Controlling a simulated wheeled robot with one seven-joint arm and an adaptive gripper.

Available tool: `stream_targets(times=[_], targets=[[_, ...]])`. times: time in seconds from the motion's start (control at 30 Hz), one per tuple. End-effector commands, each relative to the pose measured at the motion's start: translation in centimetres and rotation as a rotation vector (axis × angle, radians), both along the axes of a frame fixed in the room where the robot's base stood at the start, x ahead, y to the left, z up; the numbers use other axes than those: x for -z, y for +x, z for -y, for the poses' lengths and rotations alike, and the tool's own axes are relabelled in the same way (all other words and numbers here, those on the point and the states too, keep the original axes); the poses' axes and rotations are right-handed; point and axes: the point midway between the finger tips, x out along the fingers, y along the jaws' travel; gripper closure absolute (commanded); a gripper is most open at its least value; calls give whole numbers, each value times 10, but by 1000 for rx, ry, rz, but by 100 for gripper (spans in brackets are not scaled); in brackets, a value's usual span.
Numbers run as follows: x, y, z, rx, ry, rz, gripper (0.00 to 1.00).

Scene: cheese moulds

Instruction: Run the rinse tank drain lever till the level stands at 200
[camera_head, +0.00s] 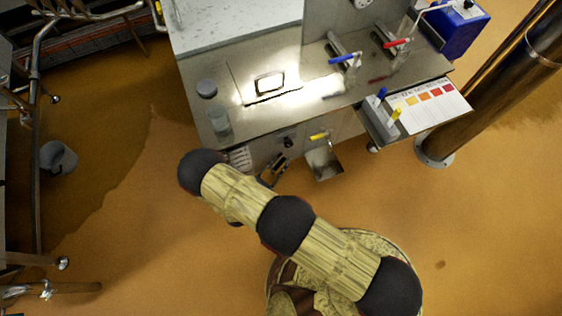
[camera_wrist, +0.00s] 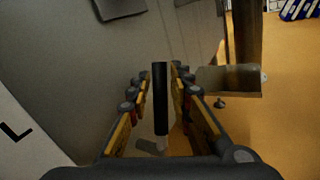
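My gripper (camera_wrist: 161,72) is open in the wrist view, its fingers on either side of a dark upright bar (camera_wrist: 160,95) that looks like a lever handle. Small gaps show between the bar and both fingers. In the head view my gripper (camera_head: 272,170) is at the front of the steel bench (camera_head: 225,85), partly hidden by my arm. A yellow-handled lever (camera_head: 319,136) sits on the bench front, right of my gripper, above a small steel trough (camera_head: 325,165). I cannot make out a level reading of 200 in either view.
A lined white label (camera_head: 240,158) is on the bench front. Blue (camera_head: 341,58) and red (camera_head: 397,43) levers and a clear beaker (camera_head: 220,122) are on top. A steel holder (camera_head: 380,122) juts out at right, near a dark pole (camera_head: 490,90).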

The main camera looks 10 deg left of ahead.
Motion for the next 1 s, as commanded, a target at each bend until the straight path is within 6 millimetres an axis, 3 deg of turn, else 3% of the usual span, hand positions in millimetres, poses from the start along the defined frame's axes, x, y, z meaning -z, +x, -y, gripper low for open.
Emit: stream_targets(times=[0.07,0.43,1.0], targets=[[0,0,0,0,0,0,79],[0,0,0,0,0,0,100],[0,-1,0,0,-1,0,100]])
